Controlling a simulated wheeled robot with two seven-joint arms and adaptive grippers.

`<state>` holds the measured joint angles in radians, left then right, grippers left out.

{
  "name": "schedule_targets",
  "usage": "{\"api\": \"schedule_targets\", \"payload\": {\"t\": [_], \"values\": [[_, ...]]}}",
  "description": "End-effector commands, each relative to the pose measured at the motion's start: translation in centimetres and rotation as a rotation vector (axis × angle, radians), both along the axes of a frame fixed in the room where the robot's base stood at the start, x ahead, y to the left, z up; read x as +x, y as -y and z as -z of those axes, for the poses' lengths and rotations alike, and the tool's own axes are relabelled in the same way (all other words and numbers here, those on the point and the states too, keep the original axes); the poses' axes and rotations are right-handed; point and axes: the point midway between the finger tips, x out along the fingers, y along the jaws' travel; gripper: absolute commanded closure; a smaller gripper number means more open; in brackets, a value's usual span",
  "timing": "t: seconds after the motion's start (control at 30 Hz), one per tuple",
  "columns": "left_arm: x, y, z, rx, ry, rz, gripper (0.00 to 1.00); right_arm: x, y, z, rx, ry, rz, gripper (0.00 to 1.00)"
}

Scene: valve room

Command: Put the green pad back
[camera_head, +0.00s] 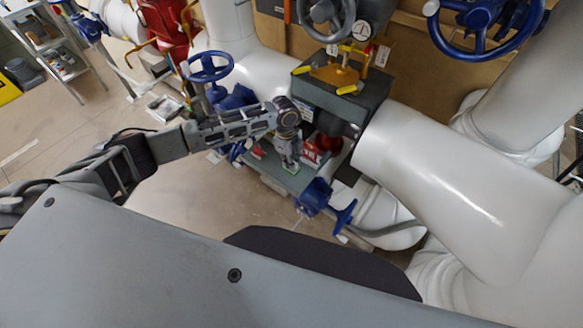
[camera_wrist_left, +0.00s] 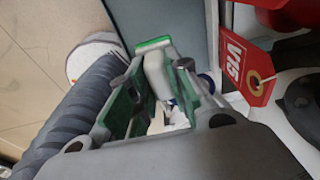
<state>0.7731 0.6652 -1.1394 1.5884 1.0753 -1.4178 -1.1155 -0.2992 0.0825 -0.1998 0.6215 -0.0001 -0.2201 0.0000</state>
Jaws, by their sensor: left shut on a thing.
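My left gripper (camera_head: 290,161) reaches down over a grey shelf below the dark box on the white pipe. In the left wrist view its two fingers (camera_wrist_left: 158,95) have green inner faces and are shut on a pale block with a green edge, which I take for the green pad (camera_wrist_left: 153,44). A small bit of green also shows at the fingertips in the head view (camera_head: 291,168). The fingers hide much of the pad, and I cannot tell whether it touches the shelf. My right gripper is not in view.
A red tag marked V15 (camera_wrist_left: 245,67) hangs close beside the gripper. Red and white items (camera_head: 320,148) sit on the grey shelf (camera_head: 283,180) to the right. A blue valve (camera_head: 316,197) stands in front, and a blue handwheel (camera_head: 208,68) is at the left. White pipes surround the spot.

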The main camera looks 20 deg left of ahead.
Motion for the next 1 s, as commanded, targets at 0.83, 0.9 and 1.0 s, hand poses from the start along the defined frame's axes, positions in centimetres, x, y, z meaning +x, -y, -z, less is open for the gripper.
{"api": "schedule_targets", "payload": {"t": [0.83, 0.9, 1.0], "values": [[0.0, 0.1, 4.1, -0.001, -0.001, 0.0, 1.0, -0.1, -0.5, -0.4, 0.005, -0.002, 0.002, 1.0], [0.0, 0.0, 4.5, -0.001, -0.001, -0.001, 1.0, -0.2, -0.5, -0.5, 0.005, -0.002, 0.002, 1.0], [0.0, 0.0, 4.6, 0.0, 0.0, 0.0, 1.0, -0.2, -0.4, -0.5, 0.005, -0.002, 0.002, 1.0]]}}
